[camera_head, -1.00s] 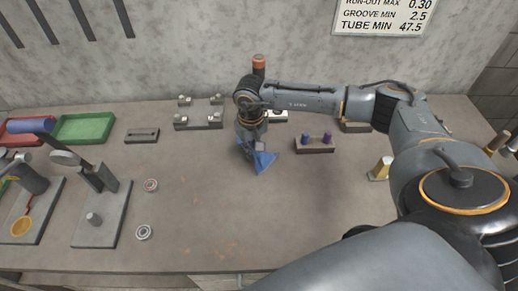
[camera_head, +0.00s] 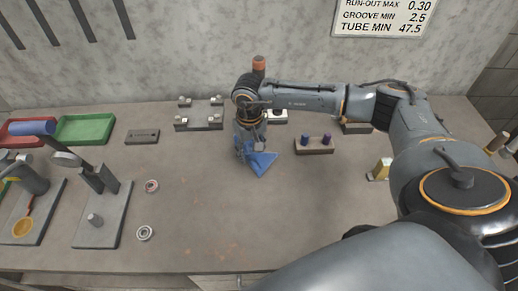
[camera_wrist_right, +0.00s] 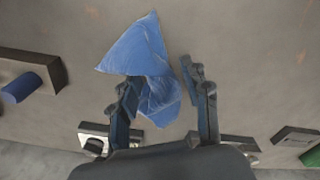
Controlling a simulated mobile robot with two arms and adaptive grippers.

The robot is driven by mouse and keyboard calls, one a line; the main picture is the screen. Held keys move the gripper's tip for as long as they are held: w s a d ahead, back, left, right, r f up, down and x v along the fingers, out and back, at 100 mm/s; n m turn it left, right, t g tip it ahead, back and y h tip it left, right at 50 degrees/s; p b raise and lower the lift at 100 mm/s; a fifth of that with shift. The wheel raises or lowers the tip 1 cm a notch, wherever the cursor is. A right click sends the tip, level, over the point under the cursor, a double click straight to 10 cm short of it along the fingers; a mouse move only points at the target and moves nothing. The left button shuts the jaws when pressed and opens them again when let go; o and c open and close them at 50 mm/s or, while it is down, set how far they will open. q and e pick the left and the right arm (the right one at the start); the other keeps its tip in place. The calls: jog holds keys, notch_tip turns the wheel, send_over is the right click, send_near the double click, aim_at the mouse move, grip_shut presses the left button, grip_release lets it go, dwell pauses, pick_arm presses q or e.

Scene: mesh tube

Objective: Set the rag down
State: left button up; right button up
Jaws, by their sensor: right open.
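The blue rag (camera_head: 261,163) lies crumpled on the workbench near its middle, with a pointed corner toward the front. My right gripper (camera_head: 251,149) is low over the rag's back part, pointing down. In the right wrist view, the rag (camera_wrist_right: 140,50) spreads out beyond the fingers, and a folded part of it lies between them. The right gripper (camera_wrist_right: 163,100) is open, with its left finger close to the rag and a gap by its right finger. My left gripper is not in view.
A dark block with two purple pegs (camera_head: 314,149) stands right of the rag. A grey fixture plate (camera_head: 198,124) is behind it to the left. Two small rings (camera_head: 144,233) lie at the left front. Green (camera_head: 84,130) and red trays are at far left. The bench front is clear.

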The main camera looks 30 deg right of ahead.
jog(key=s+a+r+p, duration=0.2)
jog(key=a+r+p, duration=0.1)
jog(key=r, duration=0.6)
jog(key=shift+a+p, duration=0.15)
jog(key=shift+p, duration=0.35)
jog(key=shift+w+f, duration=0.1)
jog(key=shift+f, duration=0.1)
jog(key=c, duration=0.5)
jog(key=d, duration=0.1)
jog(key=d+f, duration=0.1)
jog(key=w+d, duration=0.1)
jog(key=shift+d+f, duration=0.15)
jog(key=shift+f, duration=0.05)
grip_shut()
jog(key=f, duration=0.2)
jog(key=shift+a+f, duration=0.2)
jog(key=shift+f, duration=0.15)
jog(key=shift+s, duration=0.1)
notch_tip(320, 180, down, 6)
jog(key=b, duration=0.7)
jog(key=shift+f, duration=0.2)
jog(key=shift+r, duration=0.1)
